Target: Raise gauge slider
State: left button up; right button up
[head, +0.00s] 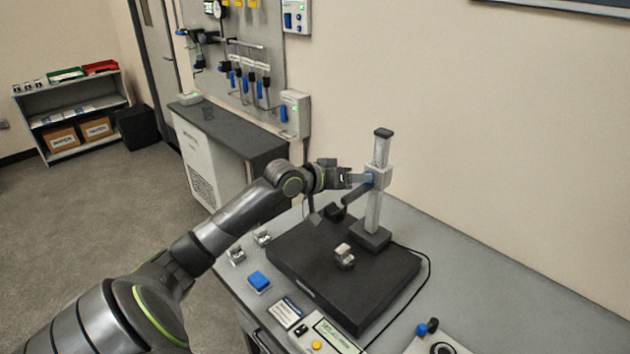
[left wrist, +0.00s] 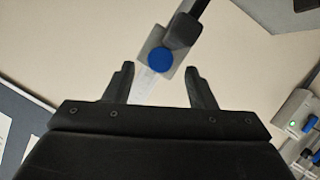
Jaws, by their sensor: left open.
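The gauge slider (head: 377,176) is a light grey block on an upright grey post (head: 376,205), a little above the middle of the post. A blue knob (head: 368,179) sits on its left side. My left gripper (head: 358,180) is at the slider's left, close to the knob. In the left wrist view, my left gripper (left wrist: 158,85) is open, with its two fingers apart. The slider (left wrist: 151,42) and blue knob (left wrist: 161,61) show beyond and between the fingertips. A dark arm (left wrist: 183,32) extends from the slider. My right gripper is not in view.
The post stands on a black plate (head: 310,275) on the grey bench. A small metal block (head: 344,256) sits on the plate. A blue block (head: 258,281), a display box (head: 325,335) and a black cable (head: 428,275) lie around it. The wall is behind.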

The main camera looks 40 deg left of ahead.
pick_arm(q)
jog(key=p+v, duration=0.2)
jog(key=v, duration=1.2)
dwell(0.6)
